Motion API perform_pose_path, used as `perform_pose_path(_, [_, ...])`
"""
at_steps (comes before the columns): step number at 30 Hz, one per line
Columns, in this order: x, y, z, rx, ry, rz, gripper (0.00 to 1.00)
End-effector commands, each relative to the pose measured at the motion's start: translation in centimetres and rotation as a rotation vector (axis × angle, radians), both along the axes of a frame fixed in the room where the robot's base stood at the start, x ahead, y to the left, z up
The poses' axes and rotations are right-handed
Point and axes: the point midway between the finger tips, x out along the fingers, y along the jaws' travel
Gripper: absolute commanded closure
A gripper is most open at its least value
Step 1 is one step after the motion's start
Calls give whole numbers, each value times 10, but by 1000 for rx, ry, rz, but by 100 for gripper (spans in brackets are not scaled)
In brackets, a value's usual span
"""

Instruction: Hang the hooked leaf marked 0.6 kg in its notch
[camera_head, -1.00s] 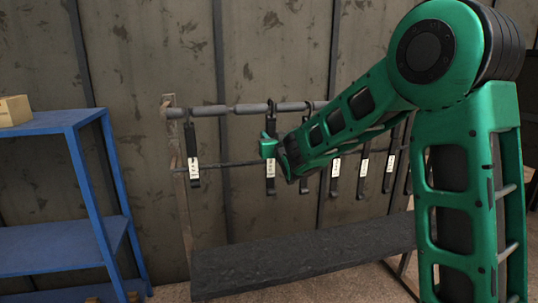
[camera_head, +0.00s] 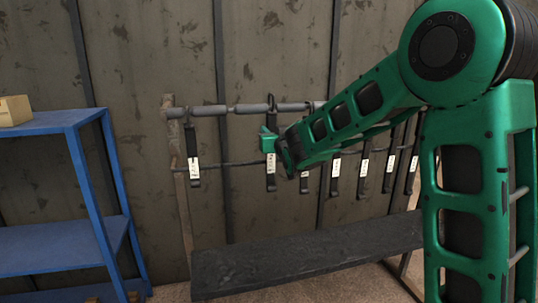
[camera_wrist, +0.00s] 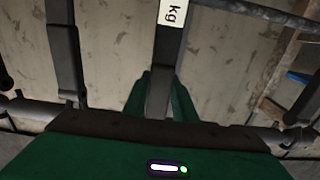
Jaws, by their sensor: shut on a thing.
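My gripper (camera_head: 268,140) is shut on a dark hooked leaf (camera_head: 271,181) near its upper part. The leaf hangs upright in front of the rack, just below the line of the top bar (camera_head: 208,111). In the wrist view the leaf (camera_wrist: 163,60) runs between the green fingertips (camera_wrist: 160,98), and its white label (camera_wrist: 171,13) shows "kg"; the number is out of frame. The label is too small to read in the head view. The gripper hides the bar there in the wrist view, so I cannot tell whether the hook touches its notch.
One leaf (camera_head: 193,158) hangs to the left, and several more, such as this one (camera_head: 336,172), hang to the right. A thin lower rail (camera_head: 230,164) crosses behind them. A dark bench (camera_head: 300,258) lies below. A blue shelf (camera_head: 62,122) with a box (camera_head: 15,110) stands left.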

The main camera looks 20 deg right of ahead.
Motion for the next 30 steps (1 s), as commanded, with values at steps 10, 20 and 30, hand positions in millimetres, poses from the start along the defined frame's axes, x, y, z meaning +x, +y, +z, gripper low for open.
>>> perform_pose_path(10, [-2,0,3,0,-4,0,100])
perform_pose_path(20, [-2,0,10,0,-5,-1,100])
perform_pose_path(30, [-1,0,12,0,-8,-1,100])
